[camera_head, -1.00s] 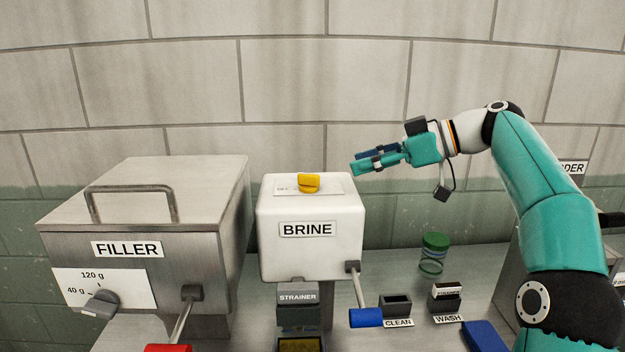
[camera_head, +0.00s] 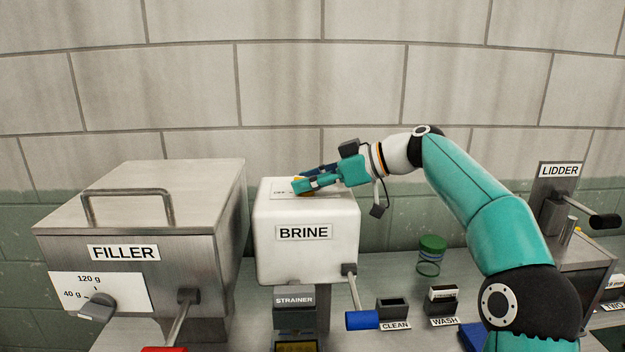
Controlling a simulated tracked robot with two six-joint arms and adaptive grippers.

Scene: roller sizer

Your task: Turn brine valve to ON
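The white BRINE box (camera_head: 305,250) stands in the middle, with a small label plate on its top. The knob's present setting is hidden. My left gripper is not in view.
The steel FILLER (camera_head: 128,210) with a handle stands left. A blue-handled lever (camera_head: 362,320) sticks out from the BRINE box. The STRAINER (camera_head: 295,300), CLEAN holder (camera_head: 393,309), WASH holder (camera_head: 442,300) and a green-lidded jar (camera_head: 431,254) stand in front and right. The LIDDER (camera_head: 570,230) is far right.

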